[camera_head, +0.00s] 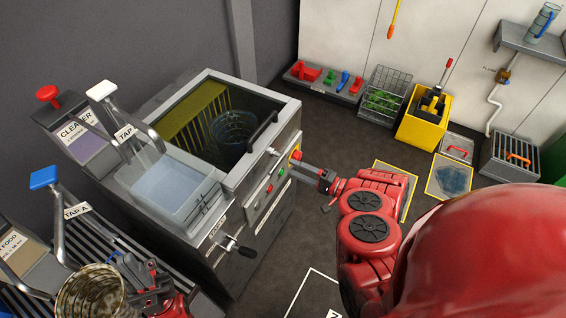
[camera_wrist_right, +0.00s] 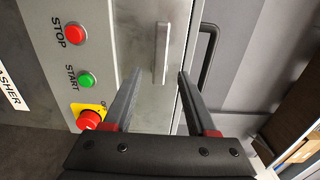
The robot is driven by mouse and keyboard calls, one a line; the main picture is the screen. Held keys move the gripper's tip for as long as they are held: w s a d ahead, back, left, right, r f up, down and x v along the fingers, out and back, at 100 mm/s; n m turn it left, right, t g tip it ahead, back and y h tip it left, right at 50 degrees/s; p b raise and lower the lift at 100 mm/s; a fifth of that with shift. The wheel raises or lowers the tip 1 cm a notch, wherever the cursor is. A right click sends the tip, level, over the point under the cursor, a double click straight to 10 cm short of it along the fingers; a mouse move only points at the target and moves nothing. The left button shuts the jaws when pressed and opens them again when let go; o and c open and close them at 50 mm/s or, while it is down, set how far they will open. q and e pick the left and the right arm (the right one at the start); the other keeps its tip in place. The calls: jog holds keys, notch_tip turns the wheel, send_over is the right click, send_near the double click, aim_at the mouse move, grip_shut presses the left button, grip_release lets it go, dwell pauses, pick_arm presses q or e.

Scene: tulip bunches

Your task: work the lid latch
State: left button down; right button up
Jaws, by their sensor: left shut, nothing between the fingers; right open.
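The washer (camera_head: 215,185) stands left of centre in the head view, with a black lid handle (camera_head: 262,131) on top. The handle also shows in the right wrist view (camera_wrist_right: 208,58). A slim metal bar, apparently the lid latch (camera_wrist_right: 162,52), stands upright in the right wrist picture on the grey front face. My right gripper (camera_wrist_right: 160,74) is open and empty; the bar lies between and just beyond its fingertips, and I cannot tell any contact. In the head view the right gripper (camera_head: 312,172) reaches the washer's front from the right. My left gripper (camera_head: 138,278) is shut and empty at lower left.
A red stop button (camera_wrist_right: 75,33), a green start button (camera_wrist_right: 86,80) and a red knob (camera_wrist_right: 89,119) on yellow sit close to my right fingers. A mesh cylinder (camera_head: 92,296) is beside my left gripper. A yellow bucket (camera_head: 424,122) stands by the wall. Floor between is clear.

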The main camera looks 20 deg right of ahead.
jog(key=v, duration=1)
jog(key=shift+s+d, duration=0.2)
jog(key=shift+s, duration=0.05)
